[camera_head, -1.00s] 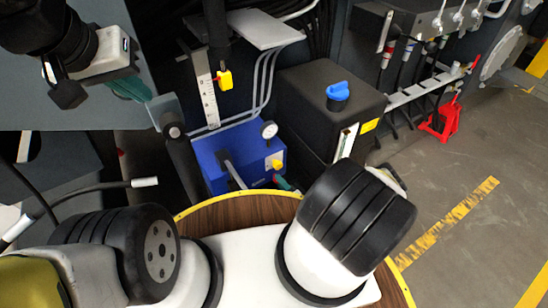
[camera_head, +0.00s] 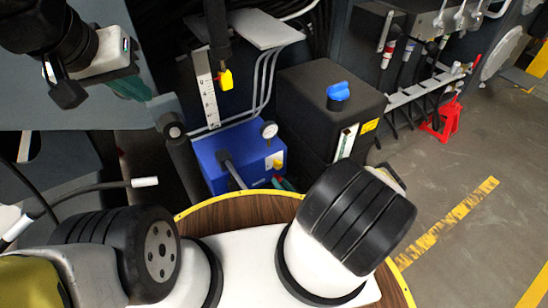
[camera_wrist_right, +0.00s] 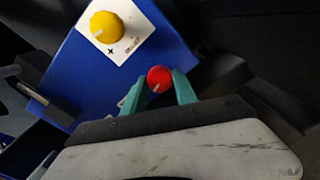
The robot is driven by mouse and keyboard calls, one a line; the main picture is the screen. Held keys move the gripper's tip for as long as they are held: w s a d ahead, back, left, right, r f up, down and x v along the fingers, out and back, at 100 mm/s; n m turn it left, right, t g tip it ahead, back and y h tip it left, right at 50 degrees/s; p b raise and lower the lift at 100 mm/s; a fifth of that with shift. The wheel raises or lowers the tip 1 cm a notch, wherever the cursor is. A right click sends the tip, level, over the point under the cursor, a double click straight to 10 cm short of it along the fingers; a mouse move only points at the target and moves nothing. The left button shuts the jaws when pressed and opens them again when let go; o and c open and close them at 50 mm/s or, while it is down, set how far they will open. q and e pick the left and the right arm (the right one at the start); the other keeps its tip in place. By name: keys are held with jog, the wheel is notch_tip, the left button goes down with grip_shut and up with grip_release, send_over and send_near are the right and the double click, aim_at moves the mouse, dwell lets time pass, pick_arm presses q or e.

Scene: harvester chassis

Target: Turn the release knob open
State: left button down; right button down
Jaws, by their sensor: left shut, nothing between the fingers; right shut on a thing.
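A small red knob (camera_wrist_right: 159,77) with a pale pointer line sits by the lower edge of the blue box (camera_head: 216,160). My right gripper (camera_wrist_right: 158,92) has its teal fingers shut on this red knob in the right wrist view. In the head view its teal fingertips (camera_head: 284,184) show small at the box's front right, mostly hidden by my arm. A yellow knob (camera_wrist_right: 106,26) on a white plate with a plus mark is on the same box, clear of the fingers. My left gripper (camera_head: 130,88) is shut and empty at the upper left, away from the box.
A black tank (camera_head: 310,85) with a blue cap (camera_head: 338,91) stands right of the box. A gauge (camera_head: 269,130) rises from the box. A dipstick with yellow tag (camera_head: 226,80) hangs behind. A red jack (camera_head: 441,122) stands on the floor at right, where there is free room.

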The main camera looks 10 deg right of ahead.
jog(key=shift+s+f+n+t, duration=0.1)
jog(key=shift+n+t, duration=0.05)
jog(key=shift+n, duration=3.4)
jog(key=shift+f+n+t, duration=0.1)
jog(key=shift+n+t, duration=0.05)
jog(key=shift+n, duration=3.4)
jog(key=c, duration=1)
grip_release()
jog(key=shift+r, duration=0.1)
jog(key=shift+o, duration=0.2)
